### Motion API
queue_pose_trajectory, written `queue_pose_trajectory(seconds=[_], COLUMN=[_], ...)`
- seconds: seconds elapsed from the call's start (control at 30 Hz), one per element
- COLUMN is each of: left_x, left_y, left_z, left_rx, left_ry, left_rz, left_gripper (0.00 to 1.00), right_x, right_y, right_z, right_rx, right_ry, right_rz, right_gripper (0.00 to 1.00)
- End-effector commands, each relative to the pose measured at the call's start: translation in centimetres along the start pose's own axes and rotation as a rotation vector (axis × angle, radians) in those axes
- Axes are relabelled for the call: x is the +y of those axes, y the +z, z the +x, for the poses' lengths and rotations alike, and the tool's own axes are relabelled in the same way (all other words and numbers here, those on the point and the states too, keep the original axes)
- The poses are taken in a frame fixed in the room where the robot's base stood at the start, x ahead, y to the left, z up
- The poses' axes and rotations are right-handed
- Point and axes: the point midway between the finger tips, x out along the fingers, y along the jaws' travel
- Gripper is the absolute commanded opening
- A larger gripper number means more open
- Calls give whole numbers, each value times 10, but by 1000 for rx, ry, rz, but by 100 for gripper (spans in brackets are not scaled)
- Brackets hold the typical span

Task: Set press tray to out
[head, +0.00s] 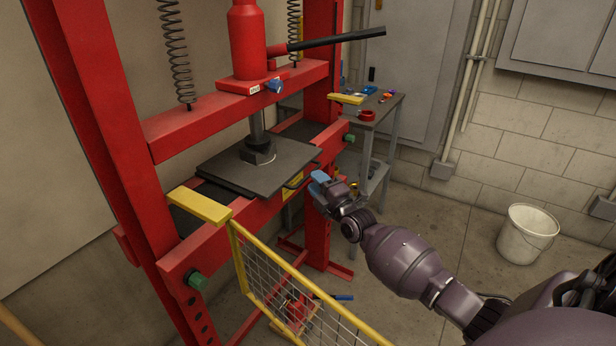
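The press tray (225,168) is a flat dark grey plate lying on the bed of the red press (220,245), under the ram (258,150). My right gripper (318,186), with blue fingertips, is just to the right of this handle. A small gap seems to lie between them, but contact is hard to judge. The view does not show clearly whether its fingers are apart. My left gripper is not in view.
A yellow-framed mesh guard (300,310) stands open in front of the press. A yellow block (200,206) sits on the frame's left. A small bench (375,110) with several small items stands behind. A white bucket (527,235) is on the floor at right.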

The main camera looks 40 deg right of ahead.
Motion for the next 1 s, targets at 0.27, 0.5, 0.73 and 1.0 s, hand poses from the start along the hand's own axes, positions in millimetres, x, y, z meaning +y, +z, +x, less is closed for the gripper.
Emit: queue_pose_trajectory(seconds=[0.27, 0.5, 0.73, 1.0], left_x=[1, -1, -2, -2], left_y=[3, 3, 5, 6], left_z=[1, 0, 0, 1], left_rx=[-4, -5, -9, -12], left_ry=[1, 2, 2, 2], left_rz=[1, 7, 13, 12], left_gripper=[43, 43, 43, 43], right_x=[-2, -1, 0, 0], right_y=[0, 0, 0, 0], right_z=[31, 38, 38, 38], right_rx=[1, 0, 0, 0], right_ry=[-2, -2, -1, -1], right_rz=[1, 1, 1, 1], right_gripper=[35, 35, 29, 0])
